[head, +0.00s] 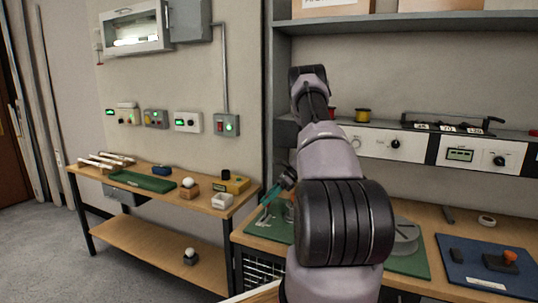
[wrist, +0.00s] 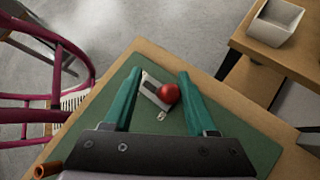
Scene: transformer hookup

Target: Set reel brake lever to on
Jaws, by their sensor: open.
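My gripper (wrist: 159,73) is open, with its two teal fingers apart and pointing down over a green mat. Between the fingers in the wrist view is a red ball knob (wrist: 168,93) beside a small pale plate (wrist: 152,90) with a dark marking. The knob looks like the end of a lever, but its shaft is hidden and I cannot read its setting. I cannot tell whether a finger touches it. In the head view my gripper (head: 268,203) is small, at the left end of the right bench, and the knob cannot be made out there.
A blue mat (head: 470,280) holds a dark block with an orange knob (head: 510,256). A grey round item (head: 406,238) sits on the green mat, partly behind my arm. A white open box (wrist: 275,22) stands on the neighbouring bench. A dark red chair frame (wrist: 50,105) is close by.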

